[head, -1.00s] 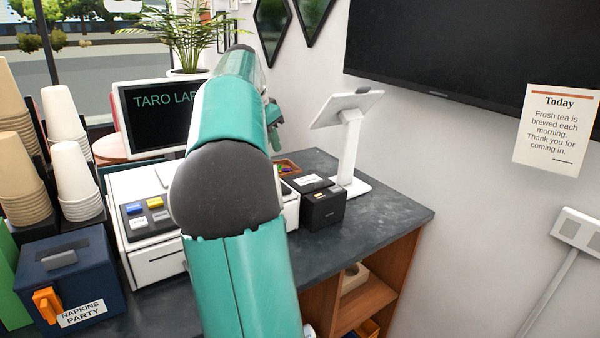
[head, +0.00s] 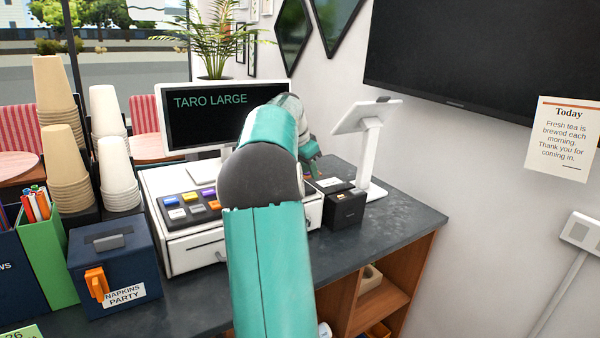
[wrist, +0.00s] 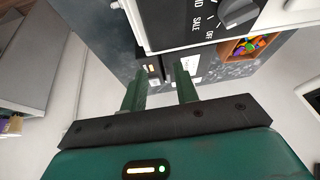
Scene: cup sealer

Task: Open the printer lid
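The printer is a small black box (head: 345,208) on the dark counter, right of the cash register. A white label lies on its top, and its lid looks shut, though my arm covers part of it. In the wrist view the printer's dark body (wrist: 155,82) shows beyond my gripper (wrist: 160,72). The two green fingers are spread apart with nothing held between them. The fingertips point toward the printer; whether they touch it I cannot tell. In the head view my gripper (head: 310,152) shows partly behind my arm, above the counter near the printer.
The white cash register (head: 190,245) stands left of the printer, with a screen (head: 215,112) behind it. A white tablet stand (head: 372,150) is behind and right of the printer. A small tray of colourful pieces (wrist: 245,46) is near it. The counter's right end (head: 405,222) is clear.

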